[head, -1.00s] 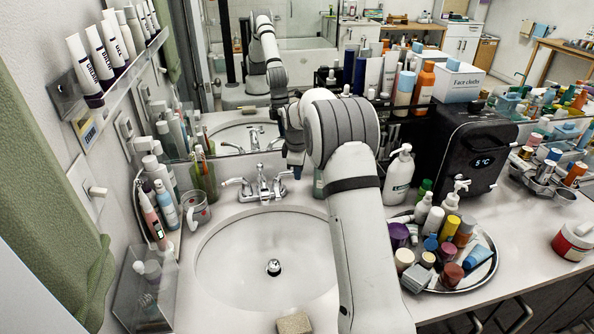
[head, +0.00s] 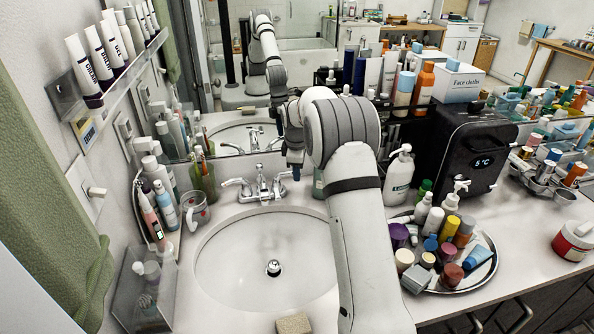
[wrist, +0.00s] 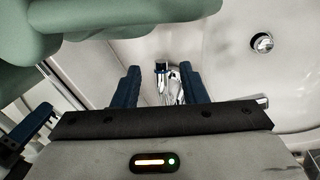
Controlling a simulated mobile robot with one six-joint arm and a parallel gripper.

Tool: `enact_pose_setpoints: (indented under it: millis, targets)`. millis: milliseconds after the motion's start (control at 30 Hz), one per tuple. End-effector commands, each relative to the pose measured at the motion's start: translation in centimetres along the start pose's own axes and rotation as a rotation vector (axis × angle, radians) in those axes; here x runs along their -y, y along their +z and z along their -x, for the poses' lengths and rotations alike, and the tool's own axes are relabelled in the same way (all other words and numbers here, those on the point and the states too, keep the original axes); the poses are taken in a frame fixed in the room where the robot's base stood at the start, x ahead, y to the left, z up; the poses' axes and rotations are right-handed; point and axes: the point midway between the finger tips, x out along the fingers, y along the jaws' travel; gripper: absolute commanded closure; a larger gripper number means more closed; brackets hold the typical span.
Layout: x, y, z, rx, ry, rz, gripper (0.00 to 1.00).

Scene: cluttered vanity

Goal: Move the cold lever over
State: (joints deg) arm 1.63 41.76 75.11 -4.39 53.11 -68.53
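The chrome tap (head: 262,186) stands behind the white sink basin, with one lever on its left (head: 235,182) and one on its right (head: 284,176). I cannot read any hot or cold marking in the head view. My gripper (head: 294,168) points down at the right lever, partly hidden by my arm. In the wrist view, its two blue fingers (wrist: 160,88) are apart, with chrome tap parts (wrist: 172,84) between and beyond them. One small part there has a dark blue end. I cannot tell whether a finger touches the lever.
A green bottle (head: 319,184) stands just right of the tap, and a white pump bottle (head: 398,175) farther right. A cup (head: 194,210) is to the left. The mirror is close behind. A tray (head: 487,278) crowded with bottles sits right of the basin, which is empty.

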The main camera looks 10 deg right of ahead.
Motion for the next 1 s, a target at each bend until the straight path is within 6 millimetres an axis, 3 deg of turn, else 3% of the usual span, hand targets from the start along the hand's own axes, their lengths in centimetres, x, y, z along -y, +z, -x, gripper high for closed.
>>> enact_pose_setpoints:
  millis: [200, 400, 867, 1000]
  targets:
    - [-0.1, -0.1, 3.8, -0.002, 0.006, 0.001, 0.61]
    - [-0.1, 0.0, 6.4, -0.001, 0.003, 0.001, 0.61]
    - [0.1, 0.0, 7.2, -0.001, 0.003, -0.005, 0.61]
    - [1.2, 0.4, 8.6, -0.005, 0.006, -0.052, 0.61]
